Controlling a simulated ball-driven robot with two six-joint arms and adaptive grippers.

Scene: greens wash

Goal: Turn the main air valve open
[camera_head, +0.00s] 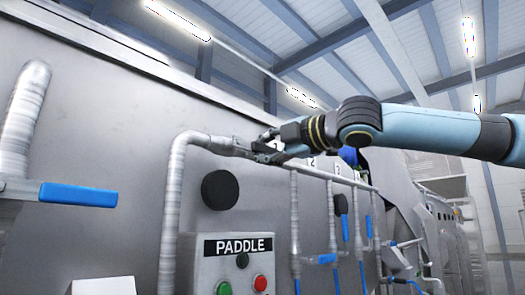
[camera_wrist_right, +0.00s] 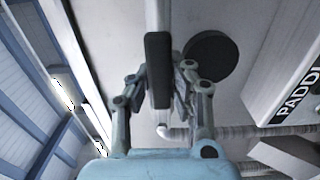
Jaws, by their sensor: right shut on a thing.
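My right gripper (camera_head: 268,150) reaches in from the right to a grey pipe (camera_head: 172,215) on the steel wall of the machine, at the pipe's upper run. In the right wrist view, my right gripper (camera_wrist_right: 161,92) has its fingers closed on both sides of a dark bar, which looks like the main air valve handle (camera_wrist_right: 158,60). The bar lies in line with the pipe run. In the head view the fingers hide most of the handle, so its exact angle cannot be told. My left gripper is not in view.
A grey PADDLE box (camera_head: 235,262) with green and red buttons is below the pipe. A round black disc (camera_head: 220,190) sits on the wall. Blue-handled valves (camera_head: 78,195) are at left and on thinner pipes (camera_head: 294,225) to the right.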

